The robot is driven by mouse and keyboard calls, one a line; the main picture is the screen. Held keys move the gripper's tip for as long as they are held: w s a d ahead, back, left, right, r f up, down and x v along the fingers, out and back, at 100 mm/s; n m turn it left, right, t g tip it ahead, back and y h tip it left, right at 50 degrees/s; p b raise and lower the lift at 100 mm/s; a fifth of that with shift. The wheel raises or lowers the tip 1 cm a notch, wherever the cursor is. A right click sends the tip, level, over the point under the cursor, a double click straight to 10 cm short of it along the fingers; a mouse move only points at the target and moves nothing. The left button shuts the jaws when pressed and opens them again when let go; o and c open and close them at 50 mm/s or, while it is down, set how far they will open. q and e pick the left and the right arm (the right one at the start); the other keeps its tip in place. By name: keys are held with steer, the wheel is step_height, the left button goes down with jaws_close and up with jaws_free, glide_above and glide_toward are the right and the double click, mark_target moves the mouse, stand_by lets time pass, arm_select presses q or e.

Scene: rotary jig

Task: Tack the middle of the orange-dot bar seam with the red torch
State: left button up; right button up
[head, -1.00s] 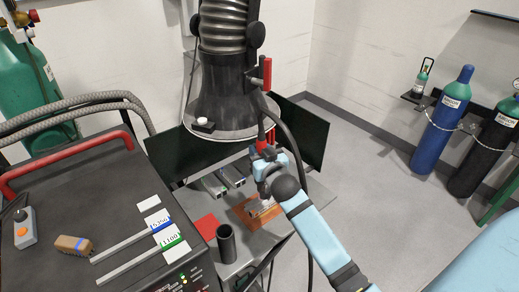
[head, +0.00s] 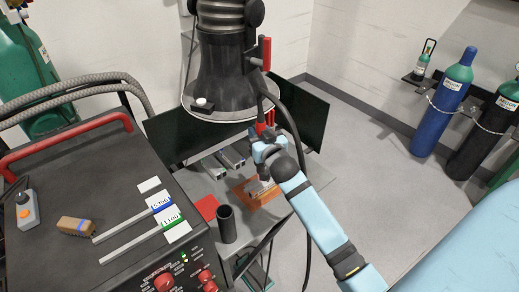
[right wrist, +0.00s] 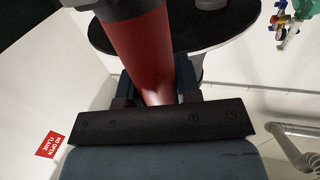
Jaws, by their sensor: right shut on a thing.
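My right gripper (head: 264,147) is shut on the red torch (head: 262,126), just in front of the hood rim over the work table. In the right wrist view the torch's red barrel (right wrist: 142,50) sits between the two fingers (right wrist: 153,88). Below the gripper an orange-brown block (head: 262,191) with pale metal on top lies on the table. Grey metal bars (head: 232,157) lie further back on the table. No orange dot can be made out on any bar, and the torch's tip cannot be made out. My left gripper is not in view.
A large extraction hood (head: 225,75) hangs over the table, with dark screens (head: 300,120) behind. A black cup (head: 227,224) and red sheet (head: 207,207) are on the table. A welding machine (head: 90,190) stands left. Gas cylinders (head: 443,105) stand at the right wall.

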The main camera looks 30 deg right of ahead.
steer(key=shift+f+b, duration=0.3)
steer(key=shift+f, duration=0.1)
stand_by(1.0)
steer(key=shift+r+p, duration=0.15)
steer(key=shift+p, duration=0.4)
stand_by(1.3)
steer(key=shift+r+p, duration=0.65)
steer(key=shift+p, duration=0.05)
stand_by(4.1)
